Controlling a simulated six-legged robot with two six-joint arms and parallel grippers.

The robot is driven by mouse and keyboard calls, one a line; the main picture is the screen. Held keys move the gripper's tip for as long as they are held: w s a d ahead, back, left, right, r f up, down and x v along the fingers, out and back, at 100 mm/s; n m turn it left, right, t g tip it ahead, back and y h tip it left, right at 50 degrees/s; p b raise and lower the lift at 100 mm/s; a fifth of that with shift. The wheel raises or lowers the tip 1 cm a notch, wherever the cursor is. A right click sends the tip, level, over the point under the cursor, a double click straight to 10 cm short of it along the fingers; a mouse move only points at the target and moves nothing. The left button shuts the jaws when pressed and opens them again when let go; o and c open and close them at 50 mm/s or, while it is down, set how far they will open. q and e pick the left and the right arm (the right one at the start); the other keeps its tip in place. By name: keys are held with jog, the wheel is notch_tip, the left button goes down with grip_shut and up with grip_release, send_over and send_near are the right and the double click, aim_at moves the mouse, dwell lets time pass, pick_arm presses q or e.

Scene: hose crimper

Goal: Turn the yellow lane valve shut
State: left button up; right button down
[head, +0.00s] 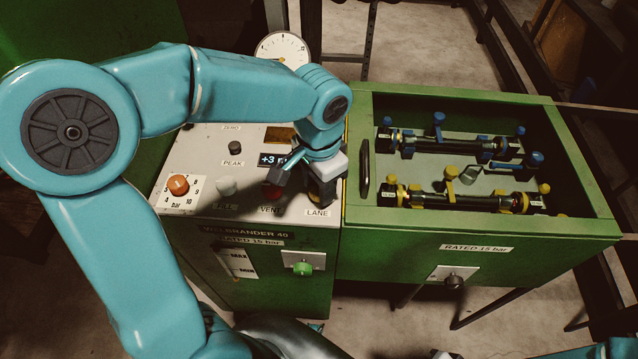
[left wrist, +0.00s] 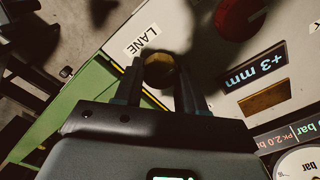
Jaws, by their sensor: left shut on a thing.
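My left gripper (head: 322,188) is over the right end of the sloping control panel, at the LANE label. In the left wrist view its fingers (left wrist: 160,84) are shut on the round, brass-coloured LANE knob (left wrist: 159,68), one finger on each side. The gripper hides this knob in the head view. The yellow lane is the near row in the green tray, a black hose with yellow fittings (head: 416,196). A yellow valve handle (head: 451,173) stands up from it. My gripper is well to the left of that handle. My right gripper is not in view.
The green tray (head: 590,230) has raised walls and a black handle (head: 365,168). A blue-fitted hose row (head: 407,146) lies behind the yellow one. The panel also bears an orange knob (head: 178,185), a black PEAK knob (head: 235,147) and a red VENT knob (head: 271,190). A gauge (head: 283,47) stands behind.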

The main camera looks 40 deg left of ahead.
pick_arm(q)
jog(key=shift+n, duration=0.5)
jog(key=o, duration=1.1)
jog(key=shift+c, duration=0.2)
jog(key=shift+r, duration=0.1)
notch_tip(320, 180, up, 16)
jog(key=p, duration=0.1)
jog(key=shift+p, duration=0.4)
